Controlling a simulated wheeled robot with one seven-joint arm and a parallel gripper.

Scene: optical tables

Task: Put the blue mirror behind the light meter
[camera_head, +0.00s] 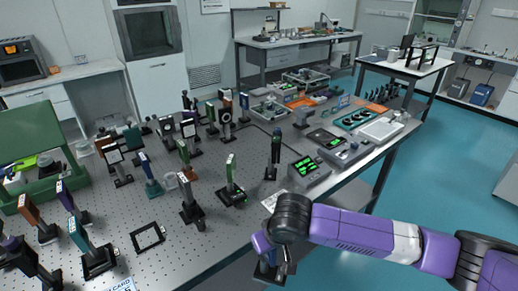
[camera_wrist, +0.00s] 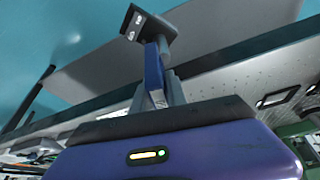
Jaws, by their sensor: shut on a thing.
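My gripper (camera_head: 276,258) is low at the table's front edge, shut on a narrow blue piece on a dark base, which looks like the blue mirror. In the wrist view the blue mirror (camera_wrist: 153,72) is seen edge-on between the fingers, with its dark base beyond them. In the head view it is partly hidden by my gripper. A grey box with lit green displays (camera_head: 309,170), which looks like the light meter, stands near the table's right front edge, above my arm in the picture. A similar smaller unit with a green screen (camera_head: 327,138) is behind it.
The perforated optical table (camera_head: 200,240) bears several upright mounts. A dark post (camera_head: 275,150) stands just left of the meter. A green-topped mount (camera_head: 231,185) and an empty black frame (camera_head: 147,237) are farther left. Floor (camera_head: 440,170) is clear at right.

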